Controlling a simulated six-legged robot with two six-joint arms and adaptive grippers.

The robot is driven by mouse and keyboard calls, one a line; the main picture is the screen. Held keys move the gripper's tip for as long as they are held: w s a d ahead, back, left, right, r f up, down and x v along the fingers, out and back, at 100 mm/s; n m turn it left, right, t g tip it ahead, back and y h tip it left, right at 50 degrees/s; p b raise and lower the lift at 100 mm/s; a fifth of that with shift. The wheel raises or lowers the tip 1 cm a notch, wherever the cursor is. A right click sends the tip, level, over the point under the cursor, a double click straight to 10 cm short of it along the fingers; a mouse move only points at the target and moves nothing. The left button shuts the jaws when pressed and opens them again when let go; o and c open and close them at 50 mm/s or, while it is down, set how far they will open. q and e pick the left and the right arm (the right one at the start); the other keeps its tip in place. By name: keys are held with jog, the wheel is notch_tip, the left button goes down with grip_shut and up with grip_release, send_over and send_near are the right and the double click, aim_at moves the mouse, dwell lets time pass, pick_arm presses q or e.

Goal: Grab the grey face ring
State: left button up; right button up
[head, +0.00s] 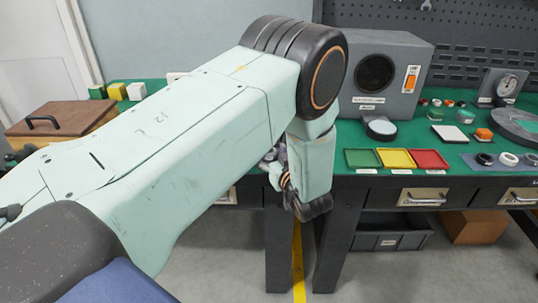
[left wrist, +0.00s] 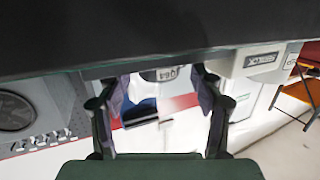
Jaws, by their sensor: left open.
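A small grey ring (head: 531,160) lies at the right end of a row of rings on the green bench top, near the right edge of the head view. A black ring (head: 484,159) and a white ring (head: 508,159) lie to its left. My left gripper (left wrist: 158,110) is open and empty, its two dark fingers apart in the left wrist view. The grey ring is not recognisable in the left wrist view. My right gripper is not in view.
Green (head: 362,158), yellow (head: 396,158) and red (head: 430,159) trays lie left of the rings. A grey machine (head: 410,60) stands behind them. A large grey round fixture (head: 515,124) is behind the rings. A wooden box (head: 70,125) is at left.

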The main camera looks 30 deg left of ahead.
pick_arm(q)
jog(key=shift+w, duration=0.15)
jog(key=c, duration=1.3)
